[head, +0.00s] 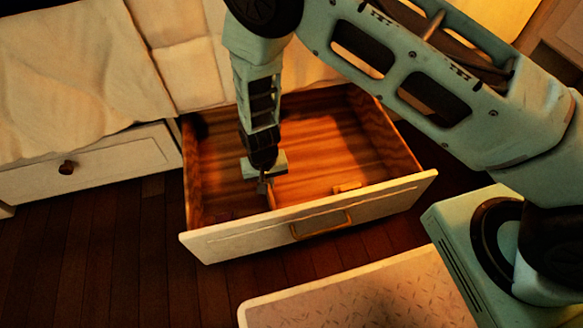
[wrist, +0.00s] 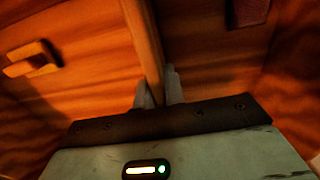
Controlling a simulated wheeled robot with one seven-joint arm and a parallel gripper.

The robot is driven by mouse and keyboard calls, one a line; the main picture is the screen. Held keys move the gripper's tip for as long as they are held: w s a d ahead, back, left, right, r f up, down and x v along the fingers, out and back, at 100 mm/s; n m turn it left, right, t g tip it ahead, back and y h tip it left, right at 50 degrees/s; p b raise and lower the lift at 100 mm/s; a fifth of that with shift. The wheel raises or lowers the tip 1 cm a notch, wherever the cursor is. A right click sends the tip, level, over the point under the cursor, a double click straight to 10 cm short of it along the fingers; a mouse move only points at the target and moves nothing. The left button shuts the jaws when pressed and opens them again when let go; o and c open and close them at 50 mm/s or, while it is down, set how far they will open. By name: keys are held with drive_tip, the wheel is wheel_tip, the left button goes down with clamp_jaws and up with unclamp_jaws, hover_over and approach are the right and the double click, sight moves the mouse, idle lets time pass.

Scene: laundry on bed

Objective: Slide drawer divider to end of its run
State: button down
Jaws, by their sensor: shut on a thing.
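The wooden drawer divider (wrist: 146,45) is a thin upright board running away from my gripper in the wrist view. In the head view only a small bit of the divider (head: 271,200) shows beside the fingers; my arm hides the rest. My gripper (head: 264,186) points down into the open wooden drawer (head: 405,150), left of its middle and near the front panel. In the wrist view the gripper's two fingers (wrist: 158,92) are shut on the divider, one on each side.
A small wooden block (head: 347,187) lies on the drawer floor near the front right; it also shows in the wrist view (wrist: 30,58). A dark object (wrist: 248,12) lies on the divider's other side. A bench (head: 350,295) stands in front. A closed drawer (head: 110,165) is at left.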

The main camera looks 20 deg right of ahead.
drive_tip(key=shift+a+p, duration=0.4)
drive_tip(key=shift+a, duration=1.85)
drive_tip(key=c, duration=1.5)
unclamp_jaws()
wheel_tip(320, 180, up, 17)
drive_tip(key=p, duration=0.8)
drive_tip(key=shift+r, duration=0.2)
